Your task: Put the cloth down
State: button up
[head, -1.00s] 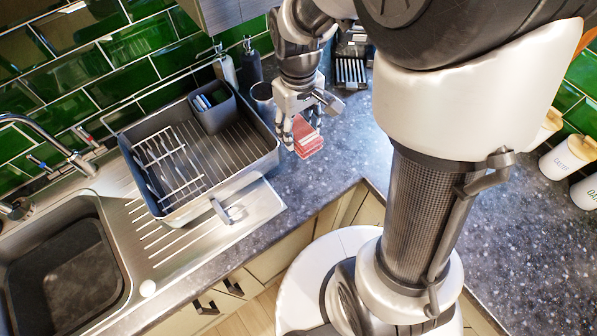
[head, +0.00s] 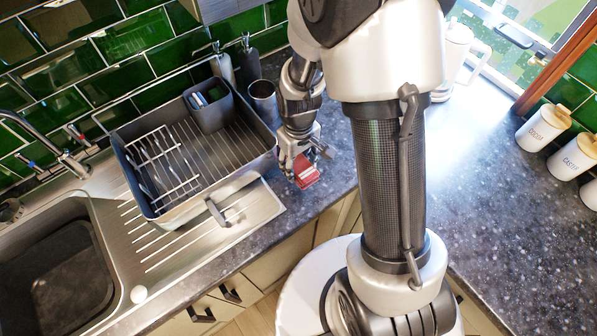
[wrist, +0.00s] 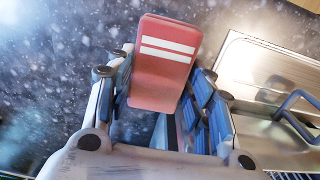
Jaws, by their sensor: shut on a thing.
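The cloth (head: 307,177) is a folded red piece with pale stripes. It also shows in the wrist view (wrist: 163,75), upright between the fingers. My gripper (head: 298,170) is shut on it, over the front part of the dark counter just right of the dish rack. In the wrist view my gripper (wrist: 160,110) has blue-padded fingers on both sides of the cloth. The speckled counter (wrist: 45,110) lies behind the cloth. I cannot tell whether the cloth touches the counter.
A grey dish rack (head: 250,163) stands on the metal drainer (head: 160,240) left of my gripper. A metal cup (head: 262,98) and two soap bottles (head: 223,66) are behind. White canisters (head: 543,127) stand far right. The right counter (head: 490,200) has clear room.

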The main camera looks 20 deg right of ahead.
aim_at(299, 171)
jog(key=shift+f+b, duration=0.4)
jog(key=shift+f, duration=1.6)
jog(key=shift+f, duration=0.1)
jog(key=o, duration=0.9)
jog(key=shift+o, duration=0.2)
